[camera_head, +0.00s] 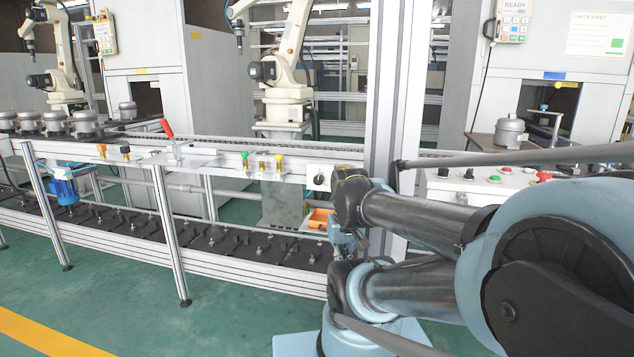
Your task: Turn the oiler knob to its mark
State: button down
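A small black round knob (319,179) sits on a white plate (328,170) on the front rail of the conveyor line, just left of the grey upright post. It looks like the oiler knob, but I see no label that settles this. Its pointer and mark are too small to read. My blue and black arm reaches in from the right, and its nearest joint is close to the plate's right side. I cannot make out my gripper or its fingers. No contact with the knob is visible.
The conveyor rail (225,158) carries a red-handled clamp (168,130) and small yellow, green and orange fittings. A grey post (396,90) stands right of the knob. An orange bin (318,219) is below. Switches line a white panel at right. Green floor is open at left.

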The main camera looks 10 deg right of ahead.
aim_at(318, 180)
jog(key=u, duration=0.05)
jog(key=k, duration=1.5)
jog(key=u, duration=0.8)
jog(key=i, duration=1)
